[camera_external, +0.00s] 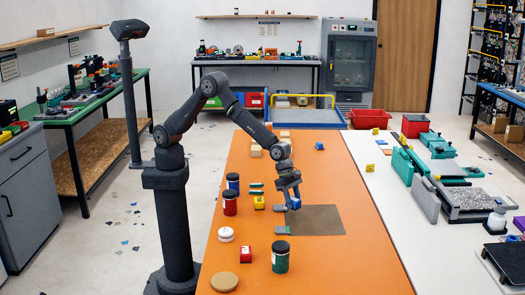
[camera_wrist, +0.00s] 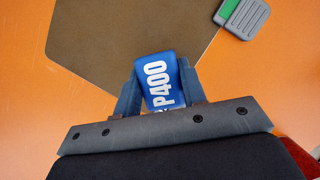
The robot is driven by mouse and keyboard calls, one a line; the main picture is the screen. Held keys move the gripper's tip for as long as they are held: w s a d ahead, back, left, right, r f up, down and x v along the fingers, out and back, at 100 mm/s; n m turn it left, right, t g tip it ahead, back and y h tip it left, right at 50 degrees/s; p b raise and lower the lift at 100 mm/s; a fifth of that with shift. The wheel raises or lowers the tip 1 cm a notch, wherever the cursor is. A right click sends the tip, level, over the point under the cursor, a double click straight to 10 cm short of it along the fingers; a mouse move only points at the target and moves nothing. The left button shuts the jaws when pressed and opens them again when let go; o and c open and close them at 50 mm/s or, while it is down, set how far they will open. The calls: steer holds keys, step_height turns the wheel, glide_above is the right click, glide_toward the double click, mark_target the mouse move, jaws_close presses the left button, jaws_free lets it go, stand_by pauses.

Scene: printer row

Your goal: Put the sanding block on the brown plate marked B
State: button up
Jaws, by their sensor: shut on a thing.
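The sanding block is blue with white "P400" lettering in the wrist view (camera_wrist: 158,82). My gripper (camera_wrist: 156,92) is shut on it, with one finger on each side. In the external view the blue block (camera_external: 295,204) hangs between my gripper's (camera_external: 293,200) fingers, by the upper left edge of a brown plate (camera_external: 318,222). The brown plate lies flat on the orange table; in the wrist view the plate (camera_wrist: 120,35) spreads beyond the block, whose far end overlaps its edge. I cannot tell the block's height above the table. No letter B is readable on the plate.
A grey tag with a green patch (camera_wrist: 243,17) lies beside the plate. The orange table right of the plate (camera_external: 365,225) is clear.

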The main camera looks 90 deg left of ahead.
steer(key=shift+f, duration=1.8)
steer(key=shift+f, duration=0.1)
steer(key=o, duration=1)
steer(key=shift+r, duration=0.35)
steer(key=v, duration=1.1)
steer(key=shift+s+a+r, duration=0.15)
steer(key=shift+r, duration=0.05)
